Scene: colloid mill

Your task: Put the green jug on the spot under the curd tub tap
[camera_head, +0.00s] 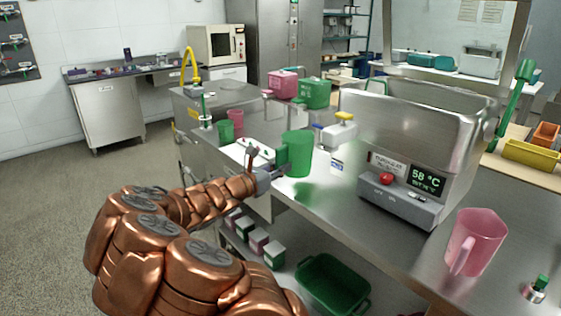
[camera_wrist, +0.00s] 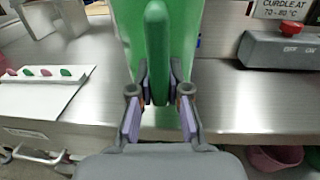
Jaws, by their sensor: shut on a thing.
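My gripper (camera_head: 272,176) is shut on the handle of the green jug (camera_head: 299,154). The jug is upright in the head view, near the left side of the steel counter, with a soft green patch below it on the counter. In the wrist view the jug's handle (camera_wrist: 156,50) stands between the two fingers (camera_wrist: 158,100). The steel curd tub (camera_head: 405,125) stands to the right of the jug. Its tap (camera_head: 338,133), with a yellow top, sticks out on the tub's left, just right of the jug. The spot under the tap is not clearly visible.
A control box (camera_head: 400,200) with a red button and a 58 °C display fronts the tub. A pink jug (camera_head: 477,240) stands at right. Pink (camera_head: 283,85) and green containers (camera_head: 314,94) stand behind. A green crate (camera_head: 332,284) is below the counter.

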